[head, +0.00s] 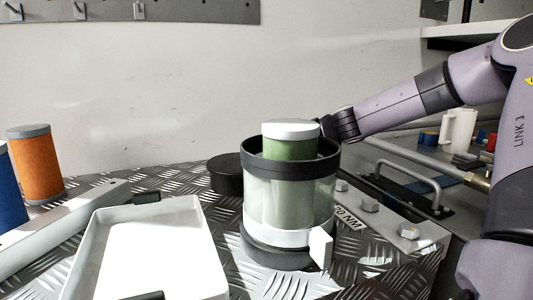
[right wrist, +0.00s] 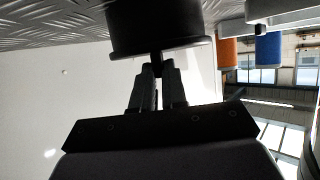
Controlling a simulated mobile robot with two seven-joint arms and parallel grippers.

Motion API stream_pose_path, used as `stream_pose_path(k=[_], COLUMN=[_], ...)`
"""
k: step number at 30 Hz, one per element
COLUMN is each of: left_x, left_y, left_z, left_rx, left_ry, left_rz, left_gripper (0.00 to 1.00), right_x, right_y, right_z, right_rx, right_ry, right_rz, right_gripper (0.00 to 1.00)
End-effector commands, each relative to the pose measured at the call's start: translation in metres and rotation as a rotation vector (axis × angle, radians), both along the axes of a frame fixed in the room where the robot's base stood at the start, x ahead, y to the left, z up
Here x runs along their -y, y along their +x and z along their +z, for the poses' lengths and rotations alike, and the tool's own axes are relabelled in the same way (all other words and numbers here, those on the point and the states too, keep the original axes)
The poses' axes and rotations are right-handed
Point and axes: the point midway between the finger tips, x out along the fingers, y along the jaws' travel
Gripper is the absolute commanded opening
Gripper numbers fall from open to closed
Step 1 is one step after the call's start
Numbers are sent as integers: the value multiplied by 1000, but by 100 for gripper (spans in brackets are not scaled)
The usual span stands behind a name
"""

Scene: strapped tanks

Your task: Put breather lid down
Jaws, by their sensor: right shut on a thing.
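The black round breather lid (head: 225,174) is behind and left of the clear tank (head: 290,200) in the head view, low at the checkered plate. The tank hides its right part. In the right wrist view the lid (right wrist: 158,28) is at the top. My right gripper (right wrist: 157,70) is shut on its small stem, with the lid just beyond the fingertips. In the head view the fingers are hidden behind the tank. Whether the lid's underside touches the plate cannot be told. The tank is open, with a white-capped green filter (head: 290,143) inside. My left gripper is not in view.
A white tray (head: 88,250) lies at the front left. An orange filter (head: 36,165) and a blue filter (head: 10,190) stand at the far left. A bolted bar (head: 398,228) and a black handle plate (head: 405,192) are right of the tank. The wall is close behind.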

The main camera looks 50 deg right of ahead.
Motion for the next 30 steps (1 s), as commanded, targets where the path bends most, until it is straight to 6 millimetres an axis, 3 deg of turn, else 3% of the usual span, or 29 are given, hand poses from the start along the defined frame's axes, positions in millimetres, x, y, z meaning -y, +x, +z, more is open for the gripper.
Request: stream_pose_path(k=[9,10,12,23,30], left_x=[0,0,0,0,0], left_y=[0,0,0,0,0], left_z=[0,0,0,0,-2], left_rx=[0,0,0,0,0], left_ry=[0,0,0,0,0], left_rz=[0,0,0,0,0], left_gripper=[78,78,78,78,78], right_x=[0,0,0,0,7], right_y=[0,0,0,0,-23], right_z=[-2,-3,-2,0,12], right_rx=[1,0,0,0,3], right_ry=[0,0,-1,-2,-3], right_rz=[0,0,0,0,-3], right_gripper=[0,16,38,38,38])
